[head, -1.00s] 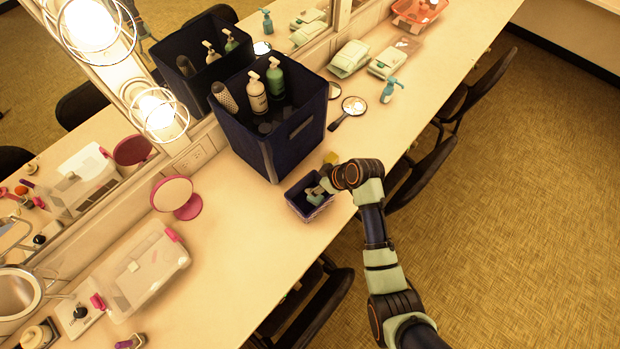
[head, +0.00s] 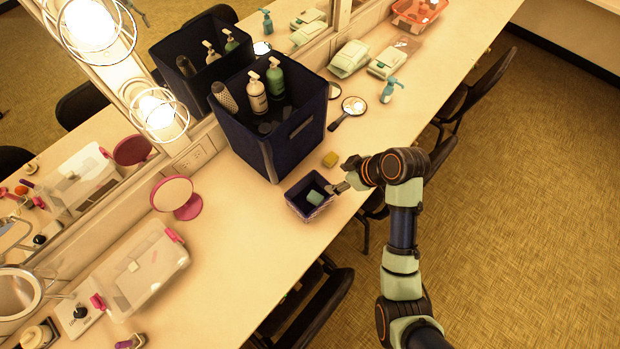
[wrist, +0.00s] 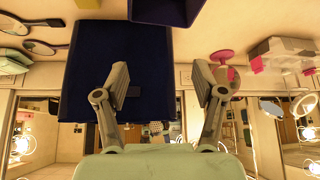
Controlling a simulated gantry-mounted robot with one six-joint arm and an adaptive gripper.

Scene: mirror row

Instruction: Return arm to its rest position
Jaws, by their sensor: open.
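My gripper (head: 340,187) is open and empty at the right edge of the small dark blue basket, near the counter's front edge. In the wrist view its two fingers (wrist: 161,85) are spread apart with nothing between them. The small dark blue basket (head: 296,208) stands on the counter, and a light green block (head: 315,197) lies inside it. A corner of the basket also shows at the top of the wrist view (wrist: 166,12). My arm reaches in from the lower right.
A tall dark blue bin (head: 262,150) with bottles stands behind the basket. A yellow block (head: 330,159) lies near my gripper. A pink round mirror (head: 172,192) and a clear case (head: 145,270) are to the left. Chairs (head: 478,88) line the counter's front; the floor at right is open.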

